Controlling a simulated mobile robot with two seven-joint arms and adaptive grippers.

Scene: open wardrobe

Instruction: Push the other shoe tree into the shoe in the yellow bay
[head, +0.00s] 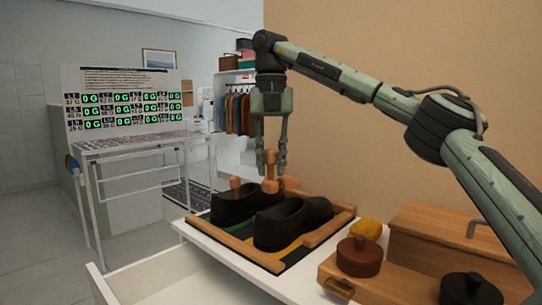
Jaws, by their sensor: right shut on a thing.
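The shoe in the yellow bay (292,224) is black, on the right side of a wood-edged tray. A yellow strip (288,254) shows beside it. My right gripper (272,170) points down above the far end of the shoes and is shut on a wooden shoe tree (270,161). The tree's lower part is near the shoe's far end; I cannot tell whether it is inside the opening. The other black shoe (233,206) stands to the left, in the green bay, with a wooden shoe-tree knob (236,184) sticking up from it. My left gripper is not in view.
A wooden box (440,238) stands at the right. In front are a reddish-brown round lidded tin (358,258), a yellow cloth-like lump (366,229) and a black round tin (470,289). An open white drawer (185,282) lies at front left. A white rack stands behind left.

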